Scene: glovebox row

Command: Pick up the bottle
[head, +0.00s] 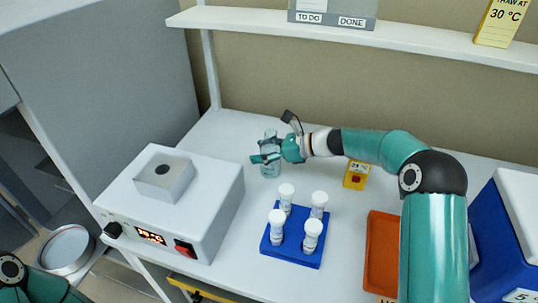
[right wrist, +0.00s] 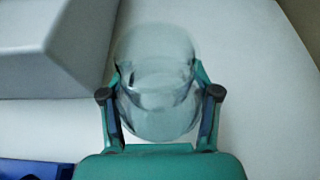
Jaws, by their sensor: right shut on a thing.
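The bottle (head: 270,170) is clear, glassy and upright on the white bench, behind the blue rack. It also shows in the right wrist view (right wrist: 156,62), between the fingers. My right gripper (head: 266,153) reaches it from the right, with one finger on either side. In the right wrist view the gripper (right wrist: 160,98) is shut on the bottle's sides. The gripper hides part of the bottle in the head view. I cannot tell whether its base touches the bench. My left gripper is not in view.
A white heater box (head: 178,200) stands left of the bottle. A blue rack (head: 292,240) with several white-capped tubes is in front. A yellow box (head: 356,175), an orange tray (head: 383,255) and a blue cooler (head: 500,240) lie to the right. A shelf (head: 380,35) runs above.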

